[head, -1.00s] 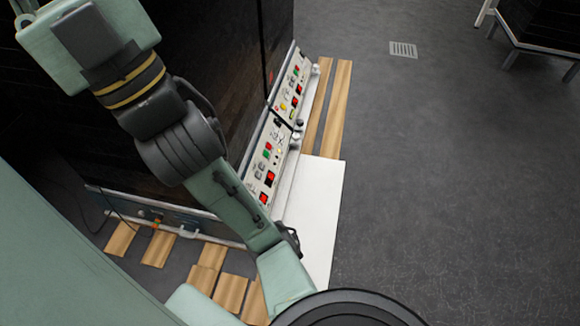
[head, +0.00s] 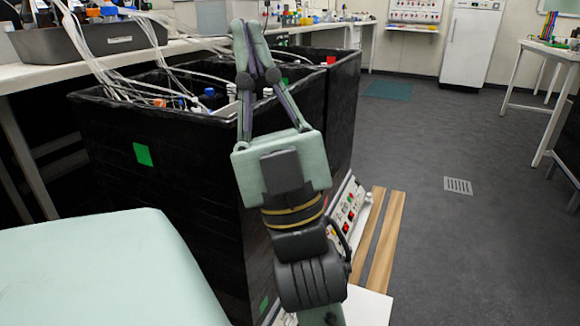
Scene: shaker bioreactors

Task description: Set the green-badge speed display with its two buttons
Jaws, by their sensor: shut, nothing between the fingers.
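A black shaker tank (head: 165,215) stands left of centre with a green square badge (head: 143,154) on its side. A smaller green patch (head: 264,304) shows low on its right face. A control panel (head: 349,206) with red and green buttons shows low at the right, partly behind my arm. The nearer panel is mostly hidden, and no speed display can be read. My gripper (head: 247,24) points up in front of the tanks, its fingers closed together with nothing between them. It is well above the panels and apart from them.
A second tank with a red badge (head: 331,60) stands behind. Tubes run from a grey tray (head: 85,38) into the near tank. Wooden slats (head: 386,240) and a white board (head: 368,307) lie on the floor beside the panels. The floor at the right is clear around a drain (head: 458,186).

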